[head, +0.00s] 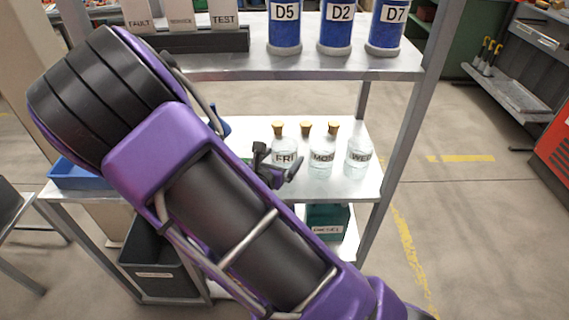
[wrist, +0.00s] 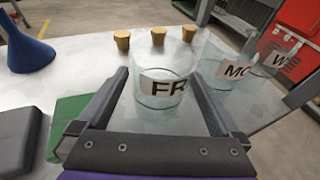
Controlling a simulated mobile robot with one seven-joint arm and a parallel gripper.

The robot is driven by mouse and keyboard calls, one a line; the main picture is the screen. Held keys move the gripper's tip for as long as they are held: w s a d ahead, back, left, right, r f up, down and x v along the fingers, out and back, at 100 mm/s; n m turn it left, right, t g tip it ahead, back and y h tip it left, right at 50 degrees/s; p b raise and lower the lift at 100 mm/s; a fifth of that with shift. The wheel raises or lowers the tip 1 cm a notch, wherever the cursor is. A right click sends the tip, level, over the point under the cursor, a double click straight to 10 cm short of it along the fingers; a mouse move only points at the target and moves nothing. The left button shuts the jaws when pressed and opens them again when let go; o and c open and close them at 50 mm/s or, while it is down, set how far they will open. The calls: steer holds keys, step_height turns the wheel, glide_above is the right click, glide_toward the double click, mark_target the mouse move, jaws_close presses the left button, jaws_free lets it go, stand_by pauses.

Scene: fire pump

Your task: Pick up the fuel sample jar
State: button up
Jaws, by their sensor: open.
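Three clear glass jars stand in a row on the middle shelf: the FRI jar (head: 284,157), the MON jar (head: 322,162) and the WED jar (head: 359,158). In the wrist view the FRI jar (wrist: 165,98) stands upright between the two fingers of my open gripper (wrist: 158,78); I cannot tell whether either finger touches it. The MON jar (wrist: 236,73) and WED jar (wrist: 280,62) are to its right. In the head view my gripper (head: 277,170) is at the FRI jar, and my arm hides part of the shelf.
Several corks (wrist: 158,37) appear to stand behind the jars. A blue funnel (wrist: 28,45), a green item (wrist: 68,122) and a grey block (wrist: 18,138) are to the left. Blue D5, D2 and D7 containers (head: 339,28) stand on the upper shelf (head: 390,65); a shelf post (head: 405,110) is at right.

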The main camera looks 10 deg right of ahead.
steer(key=b+x, duration=0.1)
steer(key=x, duration=0.4)
steer(key=shift+f, duration=0.25)
steer(key=shift+c, duration=0.2)
steer(key=c, duration=1.3)
